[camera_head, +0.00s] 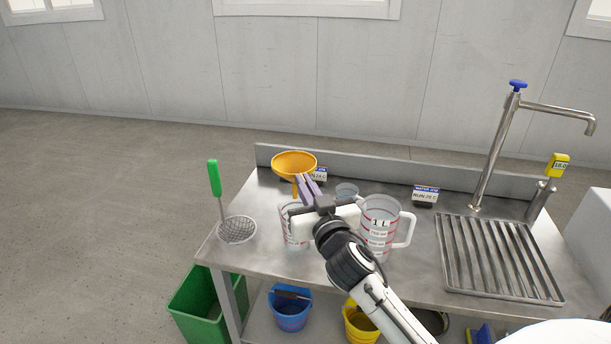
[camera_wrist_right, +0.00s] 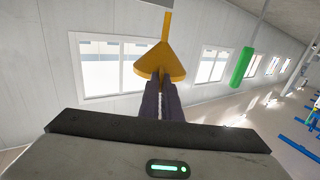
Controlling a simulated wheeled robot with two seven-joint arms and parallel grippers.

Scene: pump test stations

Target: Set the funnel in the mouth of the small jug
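The orange funnel (camera_head: 294,163) is upright with its spout pointing down. It also shows in the right wrist view (camera_wrist_right: 160,64), at the fingertips. My right gripper (camera_head: 307,187) has its purple fingers close together on the funnel's near side. The small jug (camera_head: 291,233), clear with red markings, stands on the steel table below the funnel and is partly hidden by my gripper. The spout is just above or behind the jug's mouth; I cannot tell which. My left gripper is not in view.
A larger 1 L jug (camera_head: 379,232) stands right of my gripper, with a clear vessel (camera_head: 347,189) behind. A green-handled strainer (camera_head: 237,230) lies at left. A drain grate (camera_head: 497,258) and a tap (camera_head: 495,150) are at right. Small label signs stand along the back.

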